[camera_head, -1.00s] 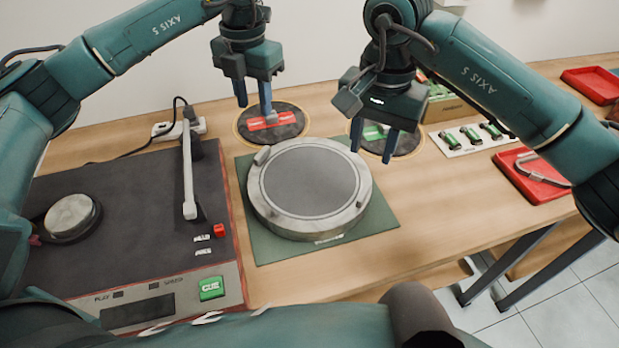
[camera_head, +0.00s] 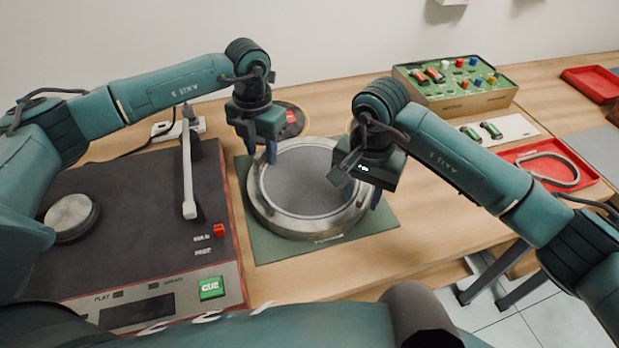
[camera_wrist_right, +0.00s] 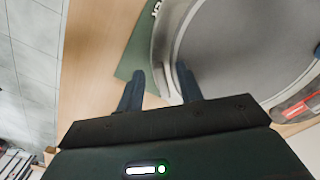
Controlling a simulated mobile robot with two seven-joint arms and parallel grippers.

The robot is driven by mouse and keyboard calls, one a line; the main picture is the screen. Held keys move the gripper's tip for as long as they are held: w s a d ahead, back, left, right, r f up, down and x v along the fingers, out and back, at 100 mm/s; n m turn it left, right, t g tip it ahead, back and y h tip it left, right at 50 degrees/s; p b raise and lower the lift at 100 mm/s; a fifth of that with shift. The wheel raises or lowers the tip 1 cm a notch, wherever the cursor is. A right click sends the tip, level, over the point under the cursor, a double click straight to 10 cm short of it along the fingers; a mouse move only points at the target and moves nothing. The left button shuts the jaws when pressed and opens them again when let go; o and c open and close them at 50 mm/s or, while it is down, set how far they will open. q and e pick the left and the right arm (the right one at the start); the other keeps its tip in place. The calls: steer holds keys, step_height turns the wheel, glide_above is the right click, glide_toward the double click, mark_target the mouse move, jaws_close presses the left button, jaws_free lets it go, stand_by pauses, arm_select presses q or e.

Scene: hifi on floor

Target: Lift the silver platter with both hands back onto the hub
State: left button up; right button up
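The silver platter (camera_head: 312,182), round with a grey top and raised rim, lies flat on a green mat (camera_head: 265,243). My left gripper (camera_head: 261,155) is open at its back-left rim, fingers apart. My right gripper (camera_head: 362,196) is open at its right rim. In the right wrist view the fingers (camera_wrist_right: 158,82) stand apart, one outside the rim and one over the platter (camera_wrist_right: 230,45). Whether any finger touches the rim is unclear. The hub appears to be the round metal piece (camera_head: 72,216) on the dark turntable deck (camera_head: 140,225) at left.
The tonearm (camera_head: 188,170) stands between hub and platter. A red switch (camera_head: 219,230) and a green CUE button (camera_head: 211,288) sit on the deck's right side. A component box (camera_head: 455,85) and a red tray (camera_head: 545,165) stand at the right. The table's front edge is close.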

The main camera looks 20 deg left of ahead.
arm_select(q)
steer(key=shift+c, duration=0.4)
arm_select(e)
steer(key=shift+c, duration=0.4)
arm_select(q)
jaws_close()
arm_select(e)
jaws_close()
steer(key=shift+r, duration=0.1)
